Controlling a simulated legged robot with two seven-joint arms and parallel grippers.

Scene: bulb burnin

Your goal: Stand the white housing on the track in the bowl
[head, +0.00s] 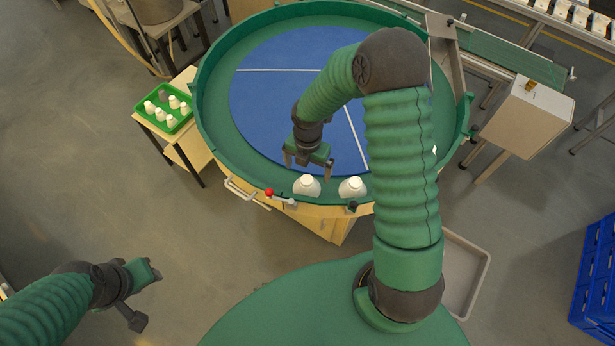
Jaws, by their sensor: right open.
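The large round bowl (214,140) has a green wall, a green track round its inside and a blue floor with white lines. Two white housings show at its near edge: the left housing (307,186) and the right housing (352,188). Both look upright, narrow end up; their bases are hard to make out. My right gripper (308,166) points down inside the bowl, just beyond the left housing. Its fingers are apart with nothing seen between them. My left gripper (143,294) is at the lower left, over the floor, away from the bowl; its finger gap is unclear.
A green tray (148,122) with several white housings stands on a wooden side table (196,150) left of the bowl. A red-knobbed lever (270,193) and a handle (240,188) sit on the bowl's near rim. A pale box (525,118) and conveyor stand at right.

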